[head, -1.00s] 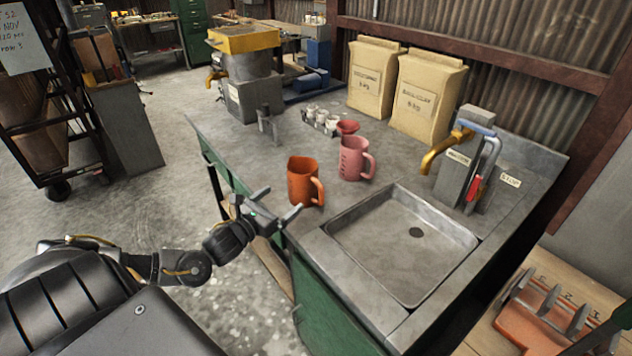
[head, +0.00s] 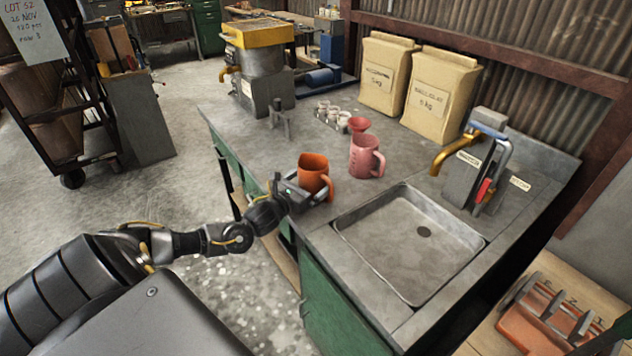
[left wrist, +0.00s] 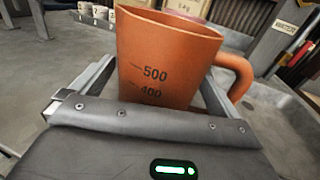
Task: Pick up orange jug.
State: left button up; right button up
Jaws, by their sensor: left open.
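The orange jug (head: 315,172) stands upright on the grey worktop near its left edge, with its handle to the right. My left gripper (head: 303,190) has reached the jug; its open fingers lie on either side of the body. In the left wrist view the jug (left wrist: 165,65) fills the space between the fingers (left wrist: 150,98), with the marks 500 and 400 facing me and the handle at the right. The lower part of the jug is hidden by the gripper. My right gripper is not in view.
A pink jug (head: 365,157) stands just right of the orange one, with a red funnel (head: 358,124) behind it. Several small cups (head: 332,116) stand behind. A sink (head: 345,226) with a yellow tap (head: 452,155) lies to the right. Paper sacks (head: 440,95) stand at the back.

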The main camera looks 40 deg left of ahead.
pick_arm(q)
jog(key=shift+w, duration=1.25)
jog(key=c, duration=1)
jog(key=shift+c, duration=0.2)
jog(key=shift+r, duration=0.6)
jog(key=s+a+r+b, duration=0.2)
jog(key=s+a+r, duration=0.4)
jog(key=s+r, duration=0.6)
jog(key=shift+s, duration=0.25)
jog(key=shift+a, duration=0.1)
